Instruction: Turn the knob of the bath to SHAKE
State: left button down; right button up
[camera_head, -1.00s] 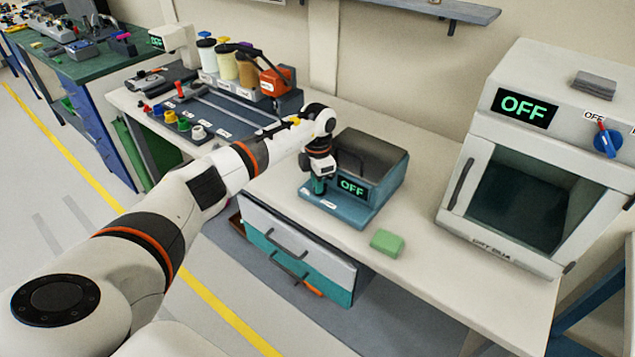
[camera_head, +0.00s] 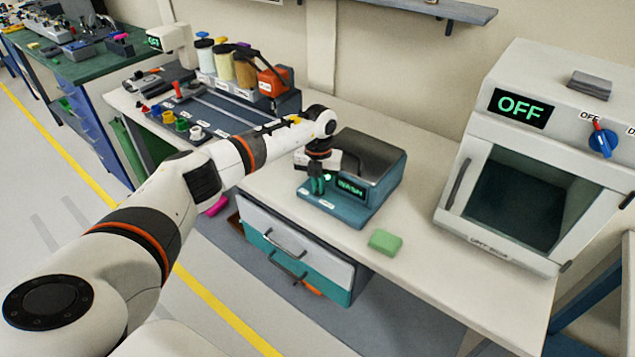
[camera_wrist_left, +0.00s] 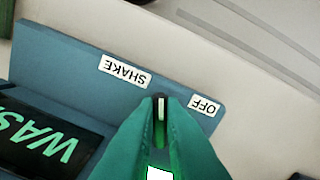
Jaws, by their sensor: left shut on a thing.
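The bath (camera_head: 372,180) is a blue box with a dark open top, on the white bench. Its green display (camera_head: 349,188) reads WASH, and it also shows upside down in the left wrist view (camera_wrist_left: 38,135). My left gripper (camera_head: 316,184) is at the front left of the bath, over its low front ledge. In the left wrist view its green fingers (camera_wrist_left: 161,103) are shut on the knob (camera_wrist_left: 161,108), of which only a dark piece with a white line shows between the tips. A SHAKE label (camera_wrist_left: 125,72) and an OFF label (camera_wrist_left: 204,105) lie on the ledge beyond the fingertips.
A green sponge-like block (camera_head: 385,242) lies right of the bath. A white oven-like box (camera_head: 540,160) reading OFF stands at the right. A rack with bottles (camera_head: 225,62) and colored caps is behind my left arm. Drawers (camera_head: 295,250) are under the bench.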

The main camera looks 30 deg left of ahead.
pick_arm(q)
jog(key=shift+w+r+n, duration=0.1)
jog(key=shift+n, duration=1.5)
jog(key=c, duration=1.5)
grip_release()
notch_tip(320, 180, up, 12)
jog(key=shift+b, duration=1.25)
